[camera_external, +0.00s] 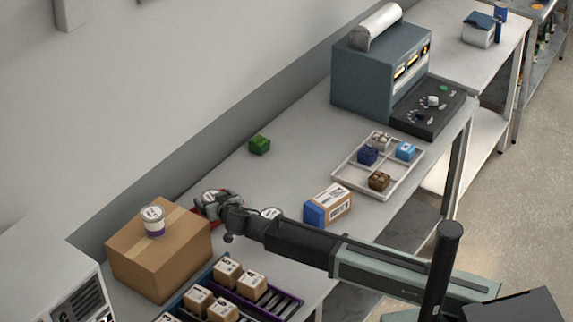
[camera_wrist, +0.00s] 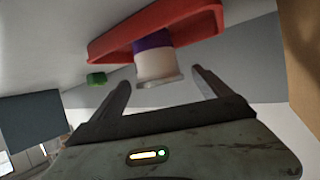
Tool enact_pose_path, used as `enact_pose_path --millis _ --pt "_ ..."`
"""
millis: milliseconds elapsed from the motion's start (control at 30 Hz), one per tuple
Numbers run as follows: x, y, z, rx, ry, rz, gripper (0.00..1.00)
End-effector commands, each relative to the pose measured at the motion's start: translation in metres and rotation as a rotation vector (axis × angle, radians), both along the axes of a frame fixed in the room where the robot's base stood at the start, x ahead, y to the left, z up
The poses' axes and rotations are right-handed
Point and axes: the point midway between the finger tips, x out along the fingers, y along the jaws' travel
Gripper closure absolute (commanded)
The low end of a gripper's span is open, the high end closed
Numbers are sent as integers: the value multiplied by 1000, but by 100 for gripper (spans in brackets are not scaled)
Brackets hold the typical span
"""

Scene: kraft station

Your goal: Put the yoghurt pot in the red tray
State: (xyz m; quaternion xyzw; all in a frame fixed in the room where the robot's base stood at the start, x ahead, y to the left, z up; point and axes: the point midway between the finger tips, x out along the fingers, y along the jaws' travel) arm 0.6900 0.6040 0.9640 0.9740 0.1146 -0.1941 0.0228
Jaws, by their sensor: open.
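A white and purple pot (camera_wrist: 155,62) shows at the red tray (camera_wrist: 115,40) in the wrist view, purple end toward the tray, and appears to stand in it. My gripper (camera_wrist: 161,80) is open, its fingers apart on either side of the pot's white end; I cannot tell whether they touch it. In the external view my gripper (camera_external: 208,208) is over the red tray (camera_external: 221,220), hiding much of it, and a white lid (camera_external: 211,194) shows there. A similar white and purple pot (camera_external: 153,221) stands on a cardboard box.
The cardboard box (camera_external: 150,260) is close left of my gripper. Another white lid (camera_external: 270,213) shows behind my arm. Small cartons (camera_external: 226,271) stand on rollers in front. A blue-ended box (camera_external: 328,206), a divided white tray (camera_external: 350,170) and a green block (camera_external: 259,145) lie further right.

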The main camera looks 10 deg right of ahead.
Motion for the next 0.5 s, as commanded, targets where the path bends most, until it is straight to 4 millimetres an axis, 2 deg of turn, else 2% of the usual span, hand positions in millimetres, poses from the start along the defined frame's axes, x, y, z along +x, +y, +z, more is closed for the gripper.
enact_pose_path --millis 33,200,333,500 --pt "-16 -5 11 1 0 3 12" --pt "-48 -13 24 0 -1 2 12" --pt "-61 -16 28 0 0 0 12" --pt "-66 -16 28 0 0 0 12"
